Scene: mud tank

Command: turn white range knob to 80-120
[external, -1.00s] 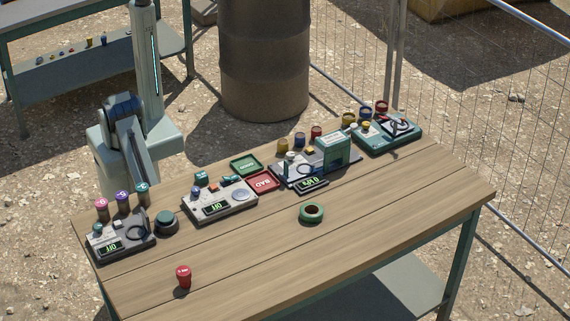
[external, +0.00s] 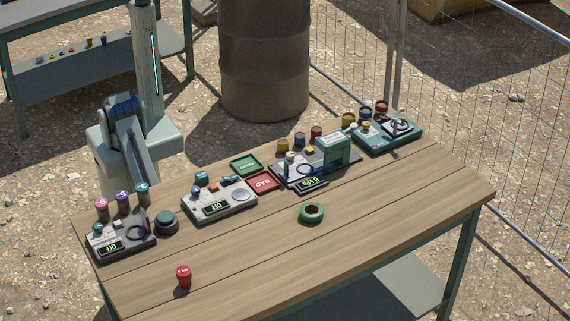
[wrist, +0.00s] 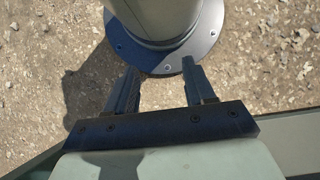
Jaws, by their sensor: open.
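A small white knob (external: 290,156) stands on the third device from the left, the one with a teal box (external: 334,150). Another small white knob or cap (external: 353,127) shows on the teal device (external: 388,133) at the far right. The range marks are too small to read, so I cannot tell which is the range knob or its setting. My gripper (wrist: 160,68) is open and empty in the wrist view, over the ground by a round flanged post. In the external view its fingers cannot be made out; my arm is behind the table, away from the knobs.
The wooden table (external: 350,240) also bears two devices on the left (external: 120,243) (external: 220,203), green (external: 245,165) and red (external: 263,182) trays, a green ring (external: 312,212), a red cup (external: 183,277) and several coloured cups. The front right of the table is clear.

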